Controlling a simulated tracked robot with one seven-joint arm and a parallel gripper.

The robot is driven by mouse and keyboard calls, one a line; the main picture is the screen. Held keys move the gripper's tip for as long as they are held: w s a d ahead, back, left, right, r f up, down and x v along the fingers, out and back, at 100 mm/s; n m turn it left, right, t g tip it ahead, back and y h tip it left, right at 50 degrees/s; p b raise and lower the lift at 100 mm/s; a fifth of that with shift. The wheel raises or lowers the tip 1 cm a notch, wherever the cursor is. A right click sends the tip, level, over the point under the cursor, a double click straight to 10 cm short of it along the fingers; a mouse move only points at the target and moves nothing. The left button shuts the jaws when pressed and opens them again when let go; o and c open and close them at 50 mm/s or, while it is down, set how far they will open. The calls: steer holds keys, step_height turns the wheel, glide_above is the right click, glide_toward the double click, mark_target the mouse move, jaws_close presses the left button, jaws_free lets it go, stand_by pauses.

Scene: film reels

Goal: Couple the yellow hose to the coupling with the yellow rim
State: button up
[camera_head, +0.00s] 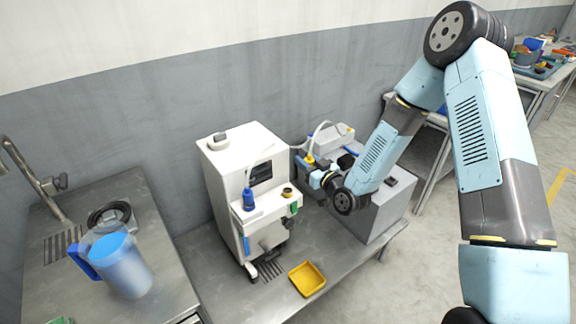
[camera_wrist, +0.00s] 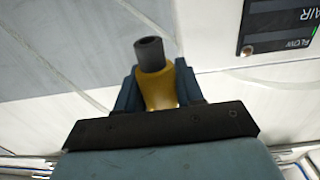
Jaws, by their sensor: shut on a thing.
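The yellow hose end (camera_head: 310,160) is between the fingers of my gripper (camera_head: 314,172), at the right side of the white machine. In the wrist view my gripper (camera_wrist: 158,88) is shut on the yellow hose end (camera_wrist: 160,90), whose dark tip points away from the palm. A small dark coupling with a yellow rim (camera_head: 287,191) sits on the machine's front ledge, left of and lower in the picture than my gripper. The hose end is apart from it. The coupling cannot be made out in the wrist view.
The white machine (camera_head: 218,165) stands on a metal bench. A blue connector (camera_head: 248,201) stands on its ledge, left of the yellow-rimmed coupling. A yellow tray (camera_head: 307,279) lies in front. A grey box (camera_head: 382,215) is to the right. A blue jug (camera_head: 120,265) stands on the left counter.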

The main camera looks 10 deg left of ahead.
mark_target(277, 175)
steer(key=s+a, duration=0.1)
steer(key=a, duration=0.1)
steer(key=s+a+n+g+y, duration=0.1)
steer(key=s+a, duration=0.1)
steer(key=s+a+n+g, duration=0.1)
steer(key=a, duration=0.1)
steer(key=shift+s+a+r, duration=0.1)
steer(key=shift+s+r, duration=0.1)
steer(key=shift+r, duration=0.15)
steer(key=shift+g+y, duration=0.3)
steer(key=shift+f, duration=2.85)
steer(key=shift+f, duration=0.5)
steer(key=o, duration=0.8)
steer(key=shift+s, duration=0.1)
steer(key=shift+v, duration=5.5)
